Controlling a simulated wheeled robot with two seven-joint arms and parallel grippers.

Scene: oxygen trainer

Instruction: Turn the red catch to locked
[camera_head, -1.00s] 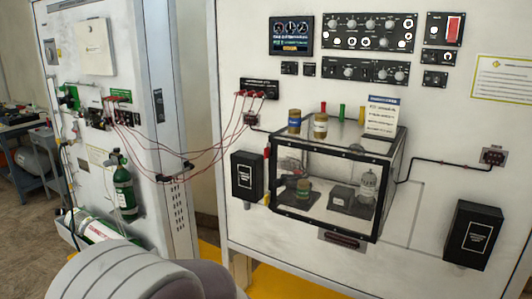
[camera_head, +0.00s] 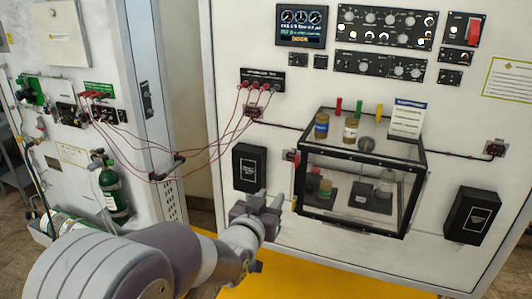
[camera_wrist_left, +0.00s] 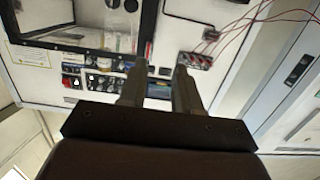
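The red catch (camera_head: 291,156) is a small red part at the upper left edge of the clear, black-framed chamber (camera_head: 360,210) on the white panel. Its exact angle is too small to tell. My left gripper (camera_head: 268,198) is in front of the panel, below and left of the catch, apart from it. In the left wrist view the two fingers (camera_wrist_left: 160,75) are spread with a gap and nothing between them. A small red thing (camera_wrist_left: 148,51) shows beyond the left fingertip there; I cannot tell whether it is the catch. My right gripper is not in view.
A black box (camera_head: 246,168) is on the panel just behind my left gripper, left of the chamber. Red wires (camera_head: 215,145) hang between the two panels. Jars (camera_head: 351,130), pegs and a sign stand on the chamber top. Another black box (camera_head: 472,215) is at the right.

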